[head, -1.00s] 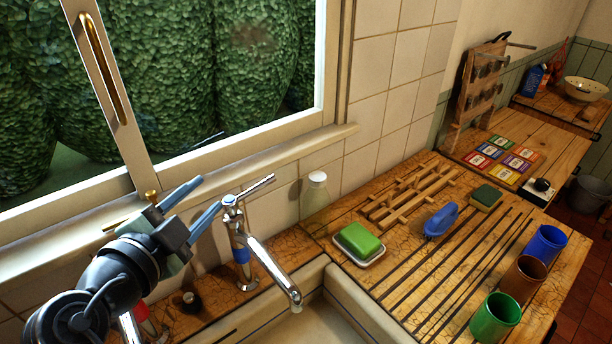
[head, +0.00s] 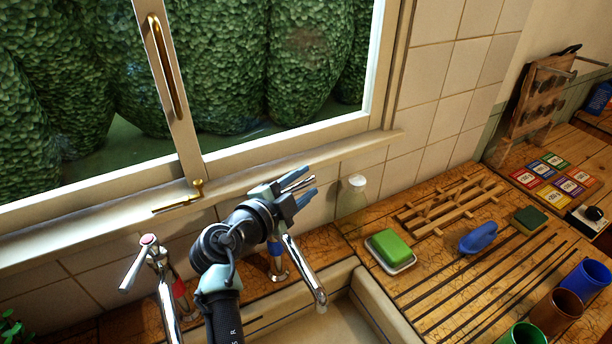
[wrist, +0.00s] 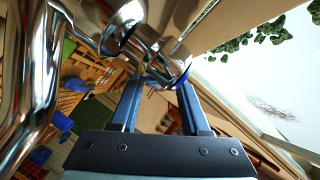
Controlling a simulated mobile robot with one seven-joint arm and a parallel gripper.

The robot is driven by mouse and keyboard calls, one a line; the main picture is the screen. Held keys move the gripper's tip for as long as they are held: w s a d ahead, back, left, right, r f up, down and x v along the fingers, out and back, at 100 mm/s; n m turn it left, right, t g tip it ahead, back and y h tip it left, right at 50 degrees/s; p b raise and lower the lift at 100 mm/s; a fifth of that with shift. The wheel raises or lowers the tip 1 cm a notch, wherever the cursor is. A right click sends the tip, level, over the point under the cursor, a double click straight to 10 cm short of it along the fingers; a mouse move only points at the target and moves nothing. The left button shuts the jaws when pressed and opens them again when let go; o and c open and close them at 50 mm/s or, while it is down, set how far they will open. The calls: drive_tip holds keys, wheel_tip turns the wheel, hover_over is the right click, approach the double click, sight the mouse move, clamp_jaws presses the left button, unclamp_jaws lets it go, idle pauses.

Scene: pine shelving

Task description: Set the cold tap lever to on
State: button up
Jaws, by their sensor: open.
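The cold tap (head: 317,289) is chrome with a blue band, at the sink's back edge in the head view. Its upper body is hidden behind my gripper (head: 309,182). The chrome lever (head: 298,183) shows between the blue fingers, pointing right and slightly up. My gripper is open, its fingers on either side of the lever; I cannot tell whether they touch it. In the wrist view, the chrome tap head with a blue ring (wrist: 180,76) is just ahead of the fingertips (wrist: 159,82), and the spout (wrist: 35,80) curves down the left side.
A second tap with a red band (head: 160,265) stands left of my arm. The window sill (head: 340,155) runs close behind the gripper. The sink basin (head: 345,325) is in front.

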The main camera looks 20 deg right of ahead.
drive_tip(key=shift+w+d+f, duration=0.15)
drive_tip(key=shift+w+d, duration=0.2)
drive_tip(key=shift+d, duration=0.05)
clamp_jaws()
idle(1.3)
